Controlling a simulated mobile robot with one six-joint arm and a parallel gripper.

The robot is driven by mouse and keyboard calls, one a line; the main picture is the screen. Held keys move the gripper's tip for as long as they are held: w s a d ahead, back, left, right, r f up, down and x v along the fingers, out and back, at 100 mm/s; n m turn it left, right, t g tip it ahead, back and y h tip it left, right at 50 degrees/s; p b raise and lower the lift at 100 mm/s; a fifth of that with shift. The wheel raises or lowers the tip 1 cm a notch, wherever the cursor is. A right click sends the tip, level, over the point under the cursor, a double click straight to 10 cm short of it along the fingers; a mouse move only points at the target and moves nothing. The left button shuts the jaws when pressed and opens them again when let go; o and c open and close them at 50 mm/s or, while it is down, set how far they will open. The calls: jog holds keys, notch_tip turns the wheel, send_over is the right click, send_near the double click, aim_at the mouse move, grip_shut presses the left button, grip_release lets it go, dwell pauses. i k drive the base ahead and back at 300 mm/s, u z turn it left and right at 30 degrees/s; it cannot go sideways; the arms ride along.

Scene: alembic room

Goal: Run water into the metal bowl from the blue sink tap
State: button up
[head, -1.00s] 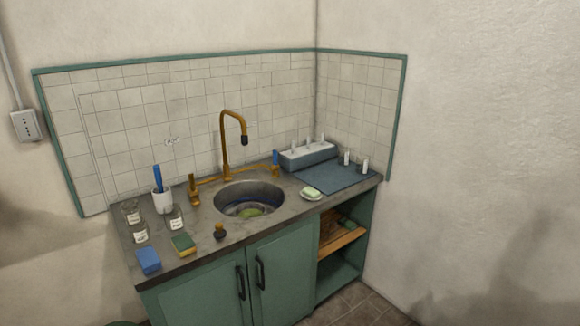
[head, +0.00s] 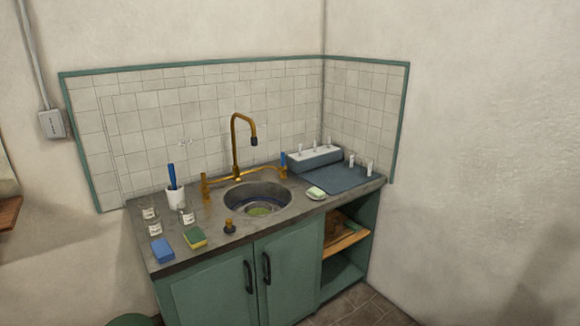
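In the head view, a brass tap (head: 236,145) with a curved spout and dark tip rises behind the round metal sink basin (head: 283,203). The tap's right handle (head: 283,159) is blue and stands upright at the back right of the basin. The left handle (head: 205,184) looks brass. I cannot make out a separate metal bowl. No water stream shows. My gripper is not in view.
Small jars (head: 155,229), a white cup (head: 175,196), a blue sponge (head: 162,251), a green-yellow sponge (head: 195,237) and a dark-topped stopper (head: 229,226) crowd the counter's left and front. Soap (head: 316,193), a dark mat (head: 340,179) and a pegged rack (head: 314,158) are right. Walls close the corner.

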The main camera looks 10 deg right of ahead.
aim_at(284, 168)
jog(key=u, duration=0.1)
jog(key=i, duration=0.95)
jog(key=z, duration=1)
jog(key=i, duration=1.15)
jog(key=u, duration=0.1)
